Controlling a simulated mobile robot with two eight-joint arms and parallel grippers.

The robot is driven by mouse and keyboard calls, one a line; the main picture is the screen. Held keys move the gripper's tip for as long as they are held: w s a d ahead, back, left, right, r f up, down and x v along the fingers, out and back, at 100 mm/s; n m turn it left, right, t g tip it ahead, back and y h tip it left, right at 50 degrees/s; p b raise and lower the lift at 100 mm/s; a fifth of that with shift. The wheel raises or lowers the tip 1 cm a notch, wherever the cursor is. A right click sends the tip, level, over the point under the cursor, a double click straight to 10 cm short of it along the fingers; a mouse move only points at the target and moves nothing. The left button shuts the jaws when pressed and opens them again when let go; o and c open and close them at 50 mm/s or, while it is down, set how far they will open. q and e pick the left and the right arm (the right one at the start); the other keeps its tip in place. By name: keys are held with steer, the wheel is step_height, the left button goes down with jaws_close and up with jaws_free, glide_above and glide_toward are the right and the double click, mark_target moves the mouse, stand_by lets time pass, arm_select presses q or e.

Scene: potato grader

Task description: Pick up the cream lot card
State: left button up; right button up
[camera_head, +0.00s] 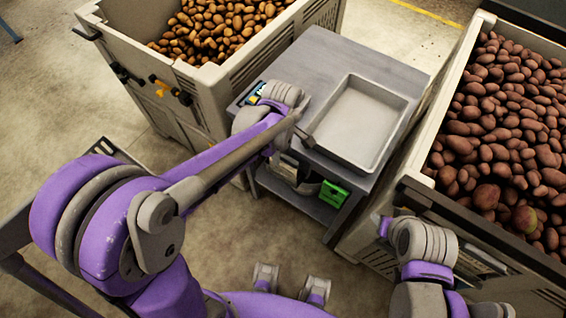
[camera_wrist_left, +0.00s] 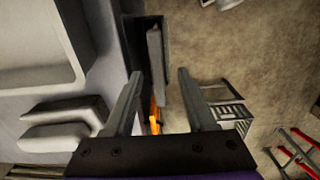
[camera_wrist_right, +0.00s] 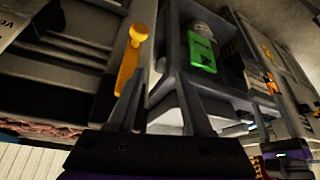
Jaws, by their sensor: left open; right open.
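I cannot pick out the cream lot card with certainty in any view. A pale card with dark print (camera_wrist_right: 14,26) is cut off at the top left corner of the right wrist view; I cannot tell whether it is the lot card. My left gripper (camera_wrist_left: 160,85) is open and empty, by the edge of the grey bench (camera_head: 400,80); in the head view the left arm covers part of that bench. My right gripper (camera_wrist_right: 160,95) is open and empty near the right bin's side, facing the bench's lower shelf.
A shallow metal tray (camera_head: 357,120) lies on the bench. A green object (camera_head: 333,193) sits on the shelf below. A bin of brown potatoes (camera_head: 215,80) stands at the back left, a bin of reddish potatoes (camera_head: 410,160) at the right. An orange-yellow handle (camera_wrist_right: 130,62) is near my right gripper.

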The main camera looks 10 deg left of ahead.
mark_target(283, 155)
arm_select(q)
step_height(283, 155, down, 4)
steer(key=shift+w+d+r, duration=0.1)
jaws_close()
stand_by(0.4)
